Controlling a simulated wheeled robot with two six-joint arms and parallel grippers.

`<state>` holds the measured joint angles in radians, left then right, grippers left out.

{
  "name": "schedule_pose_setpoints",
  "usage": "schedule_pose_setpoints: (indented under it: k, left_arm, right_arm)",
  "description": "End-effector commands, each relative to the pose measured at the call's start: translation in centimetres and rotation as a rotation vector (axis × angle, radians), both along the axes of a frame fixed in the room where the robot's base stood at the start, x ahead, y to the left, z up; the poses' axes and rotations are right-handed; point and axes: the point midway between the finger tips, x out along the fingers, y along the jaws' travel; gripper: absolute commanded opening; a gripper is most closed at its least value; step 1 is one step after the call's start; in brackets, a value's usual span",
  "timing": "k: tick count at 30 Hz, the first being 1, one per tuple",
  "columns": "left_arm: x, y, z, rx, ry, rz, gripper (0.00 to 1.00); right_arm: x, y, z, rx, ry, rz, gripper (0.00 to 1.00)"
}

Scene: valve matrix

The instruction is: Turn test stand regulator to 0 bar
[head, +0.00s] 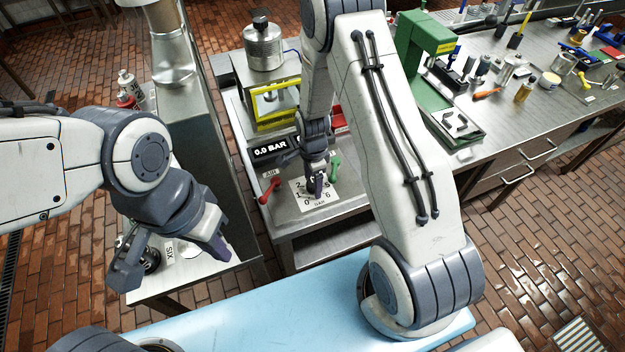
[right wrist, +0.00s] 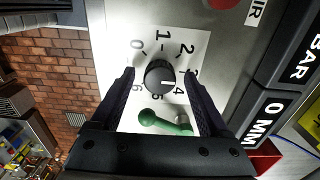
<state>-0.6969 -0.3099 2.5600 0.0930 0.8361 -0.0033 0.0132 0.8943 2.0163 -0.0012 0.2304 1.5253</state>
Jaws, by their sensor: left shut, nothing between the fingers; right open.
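The regulator is a dark round knob (right wrist: 158,77) on a white dial plate (right wrist: 122,60) numbered 0 to 6. Its white mark points about at the 4. My right gripper (head: 316,188) is over the dial plate (head: 331,199) in the head view. In the right wrist view its open fingers stand on both sides of the knob, with gaps visible; contact is not seen. The test stand display (head: 270,149) reads 0.0 BAR. My left gripper (head: 215,246) is shut and empty, above the small table at the left, away from the regulator.
A red lever (head: 268,189) stands left of the dial and a green lever (head: 335,166) right of it; the green lever (right wrist: 165,122) lies close to my right fingers. A tool-covered bench (head: 520,130) is at the right.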

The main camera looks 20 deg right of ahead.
Motion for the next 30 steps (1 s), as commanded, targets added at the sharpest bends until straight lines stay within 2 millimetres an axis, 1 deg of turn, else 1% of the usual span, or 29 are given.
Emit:
schedule_pose_setpoints:
  k: [2, 3, 5, 6, 8, 9, 15, 20, 26, 30]
  left_arm:
    - [0.0, 0.0, 0.0, 0.000, 0.000, 0.000, 0.00]
    - [0.0, 0.0, 0.0, 0.000, 0.000, 0.000, 0.00]
    - [0.0, 0.0, 0.0, 0.000, 0.000, 0.000, 0.00]
    - [0.0, 0.0, 0.0, 0.000, 0.000, 0.000, 0.00]
    - [0.0, 0.0, 0.0, 0.000, 0.000, 0.000, 0.00]
    - [0.0, 0.0, 0.0, 0.000, 0.000, 0.000, 0.00]
    - [0.0, 0.0, -0.1, 0.000, 0.000, 0.000, 0.00]
    - [0.0, 0.0, -0.3, 0.000, 0.000, 0.001, 0.00]
    - [0.0, 0.0, -0.9, 0.000, 0.000, 0.002, 0.00]
    - [0.0, 0.0, -1.4, 0.000, 0.000, 0.002, 0.00]
  right_arm:
    - [0.0, 0.0, 0.0, 0.000, 0.000, 0.000, 0.79]
    - [0.0, 0.0, 0.0, 0.000, 0.000, 0.000, 0.71]
    - [0.0, 0.0, 0.0, 0.000, 0.000, 0.000, 0.48]
    - [0.0, 0.0, 0.0, 0.000, 0.000, 0.000, 0.33]
    - [0.0, 0.0, 0.0, 0.000, 0.000, 0.000, 0.10]
    - [0.0, 0.0, 0.0, 0.000, 0.000, 0.000, 0.00]
    - [0.0, 0.0, 0.0, 0.000, 0.000, 0.009, 0.00]
    - [0.0, 0.0, 0.0, 0.000, 0.000, 0.054, 0.00]
    - [0.0, 0.0, -0.1, 0.000, 0.000, 0.176, 0.00]
    - [0.0, 0.0, -0.1, 0.000, -0.001, 0.298, 0.00]
